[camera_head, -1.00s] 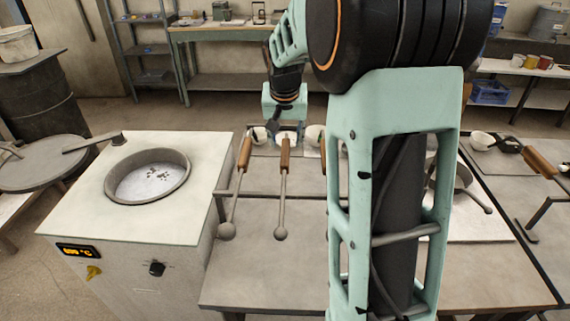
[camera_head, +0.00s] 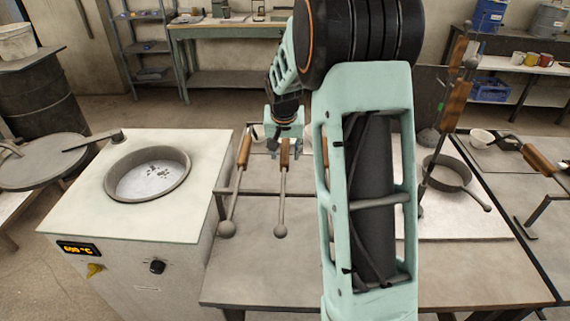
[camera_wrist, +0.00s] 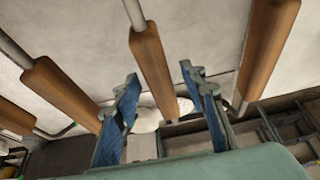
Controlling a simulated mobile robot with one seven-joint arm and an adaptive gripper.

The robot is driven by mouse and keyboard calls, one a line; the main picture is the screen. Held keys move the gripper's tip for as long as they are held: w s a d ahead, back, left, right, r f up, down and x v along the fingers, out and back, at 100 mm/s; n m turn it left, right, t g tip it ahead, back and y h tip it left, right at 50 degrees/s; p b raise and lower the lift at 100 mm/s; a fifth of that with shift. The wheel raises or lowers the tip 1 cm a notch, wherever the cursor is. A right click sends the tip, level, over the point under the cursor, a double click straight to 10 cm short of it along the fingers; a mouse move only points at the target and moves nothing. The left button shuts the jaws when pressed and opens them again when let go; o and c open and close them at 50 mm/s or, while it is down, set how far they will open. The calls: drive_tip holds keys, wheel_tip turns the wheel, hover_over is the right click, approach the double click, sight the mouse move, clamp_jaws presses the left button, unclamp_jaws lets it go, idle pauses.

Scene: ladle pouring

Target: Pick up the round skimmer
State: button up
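My gripper (camera_head: 288,150) is open. In the wrist view its two blue-padded fingers (camera_wrist: 162,112) stand apart, with the middle wooden handle (camera_wrist: 153,65) in line with the gap between them. I cannot tell how deep the handle sits in the gap; no grip on it shows. In the head view this middle handle (camera_head: 284,152) is on a rod with a ball end, beside a similar left tool (camera_head: 244,150). A white rounded thing (camera_wrist: 147,120) shows behind the fingers, partly hidden. A dark rounded head (camera_head: 428,140) is partly hidden near my arm; which tool is the round skimmer is unclear.
Other wooden handles flank the gripper closely on the left (camera_wrist: 60,90) and right (camera_wrist: 268,45). A furnace with a round pot (camera_head: 148,175) stands left. Upright wooden-handled tools (camera_head: 457,100) and a dark pan (camera_head: 446,172) are at right. My arm hides the middle of the bench.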

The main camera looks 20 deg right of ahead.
clamp_jaws()
drive_tip(key=shift+w+r, duration=0.1)
drive_tip(key=shift+r, duration=0.05)
drive_tip(key=shift+r, duration=0.1)
